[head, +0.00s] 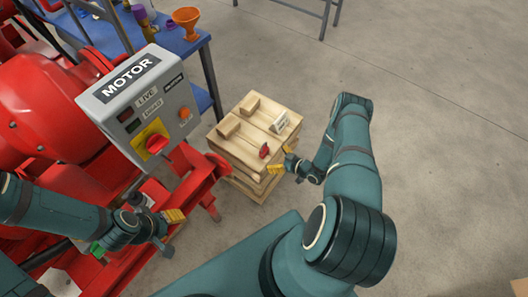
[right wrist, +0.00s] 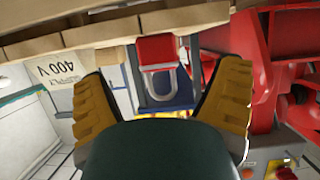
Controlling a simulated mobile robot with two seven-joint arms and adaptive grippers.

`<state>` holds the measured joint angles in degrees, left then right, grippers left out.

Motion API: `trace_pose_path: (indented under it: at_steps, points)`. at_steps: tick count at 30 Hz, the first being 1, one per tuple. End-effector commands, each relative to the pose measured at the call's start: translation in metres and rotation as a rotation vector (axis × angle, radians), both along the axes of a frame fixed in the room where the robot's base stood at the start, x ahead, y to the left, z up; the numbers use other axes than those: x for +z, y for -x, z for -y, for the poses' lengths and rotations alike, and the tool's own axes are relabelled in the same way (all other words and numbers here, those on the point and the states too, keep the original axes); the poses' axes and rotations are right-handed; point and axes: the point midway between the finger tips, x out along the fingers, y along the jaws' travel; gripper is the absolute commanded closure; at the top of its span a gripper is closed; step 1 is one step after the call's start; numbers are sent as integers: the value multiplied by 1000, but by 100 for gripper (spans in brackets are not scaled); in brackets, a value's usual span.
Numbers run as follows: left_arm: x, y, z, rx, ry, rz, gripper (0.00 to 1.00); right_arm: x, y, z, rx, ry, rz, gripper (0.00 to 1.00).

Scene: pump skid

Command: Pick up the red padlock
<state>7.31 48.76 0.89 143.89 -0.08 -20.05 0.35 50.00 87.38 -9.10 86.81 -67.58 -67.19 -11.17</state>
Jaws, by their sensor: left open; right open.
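The red padlock (head: 264,152) sits on the top of the stacked wooden crates (head: 239,147), near the corner closest to my right gripper. In the right wrist view the padlock's red body (right wrist: 156,49) and grey shackle show between and beyond the two yellow fingers. My right gripper (head: 281,160) is open and empty, just to the right of the padlock; I see no contact. My left gripper (head: 170,232) is open and empty at the lower left, beside the red pump frame, well away from the padlock.
A small white card (head: 281,121) and wooden blocks (head: 229,127) are on the crate top. The grey motor box (head: 140,105) with a red switch stands left of the crates. A blue table (head: 183,43) holds an orange funnel (head: 186,20).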

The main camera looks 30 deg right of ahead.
Motion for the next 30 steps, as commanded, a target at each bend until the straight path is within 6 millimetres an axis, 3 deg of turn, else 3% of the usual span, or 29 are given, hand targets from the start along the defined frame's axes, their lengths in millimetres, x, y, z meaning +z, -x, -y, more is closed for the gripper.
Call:
trace_pose_path:
  at_steps: [5, 15, 24, 26, 30]
  points:
    - [-2, 1, 0, -2, 0, -2, 53, -4, -9, -4, 1, -1, -1, 11]
    - [-10, 1, 0, -3, 0, -2, 53, -20, -48, -16, 2, -1, 0, 11]
    - [-10, 1, 0, -3, 0, -1, 53, -20, -52, -17, 1, 0, 0, 11]
    - [-10, 1, 0, -3, 0, -1, 53, -20, -52, -17, 1, 0, 0, 26]
    - [-10, 1, 0, -3, 0, -1, 53, -20, -52, -17, 1, 0, 0, 75]
